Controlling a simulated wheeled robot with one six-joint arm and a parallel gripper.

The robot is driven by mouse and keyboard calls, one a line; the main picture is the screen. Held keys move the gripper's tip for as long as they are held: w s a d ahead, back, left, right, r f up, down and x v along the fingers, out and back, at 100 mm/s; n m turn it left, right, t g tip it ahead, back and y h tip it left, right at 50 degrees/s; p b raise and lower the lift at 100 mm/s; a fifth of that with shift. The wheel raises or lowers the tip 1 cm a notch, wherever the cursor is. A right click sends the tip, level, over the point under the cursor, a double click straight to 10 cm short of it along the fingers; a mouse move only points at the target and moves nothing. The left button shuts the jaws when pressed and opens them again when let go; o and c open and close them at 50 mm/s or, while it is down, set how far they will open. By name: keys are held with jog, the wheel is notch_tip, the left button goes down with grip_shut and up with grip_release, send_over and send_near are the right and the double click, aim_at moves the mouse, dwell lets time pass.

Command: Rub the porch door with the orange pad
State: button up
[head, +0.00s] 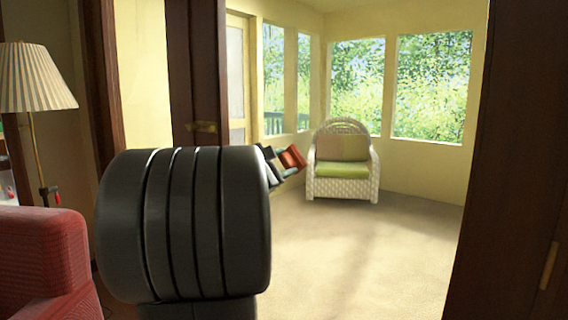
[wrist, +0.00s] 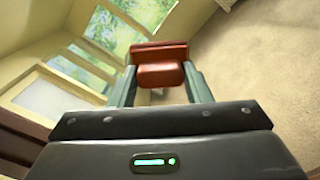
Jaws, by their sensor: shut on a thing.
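My gripper (head: 283,162) reaches out past my dark arm link in the head view and is shut on the orange pad (head: 292,158). In the wrist view the red-orange pad (wrist: 160,73) sits between the two grey-green fingers. A pale door with a glass pane (head: 235,80) is farther back on the porch. I cannot tell which one is the porch door. The pad appears to touch neither; my arm link hides the dark door's lower part.
A red armchair (head: 40,255) and a lamp (head: 35,85) are at left. A dark door frame (head: 510,150) stands at right. The carpet (head: 385,255) between is clear.

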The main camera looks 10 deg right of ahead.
jog(key=shift+v, duration=2.9)
jog(key=shift+v, duration=1.5)
